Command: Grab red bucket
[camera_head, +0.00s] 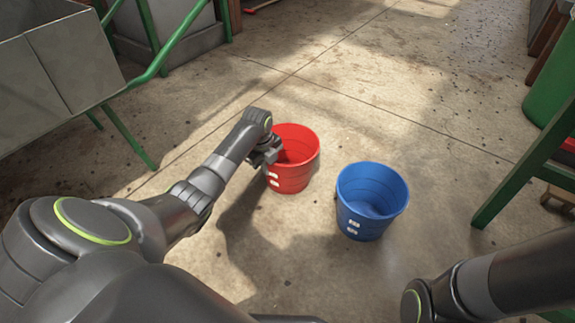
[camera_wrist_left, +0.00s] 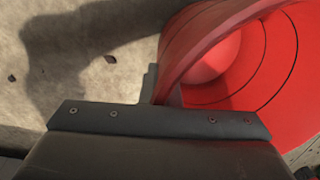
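The red bucket (camera_head: 293,165) stands upright on the concrete floor near the middle of the head view, left of a blue bucket. My left gripper (camera_head: 268,152) is at the left side of its rim. In the left wrist view, the bucket's rim and red inside (camera_wrist_left: 235,60) fill the upper right. The dark edge of my left gripper (camera_wrist_left: 160,120) crosses in front of the rim's near part. Whether the fingers clamp the rim is hidden. My right gripper is out of the picture; only its arm shows at lower right.
The blue bucket (camera_head: 371,195) stands close on the right, apart from the red one. A grey box-like unit with green legs (camera_head: 128,135) is at upper left. A green frame (camera_head: 525,170) stands at right. The floor beyond the buckets is clear.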

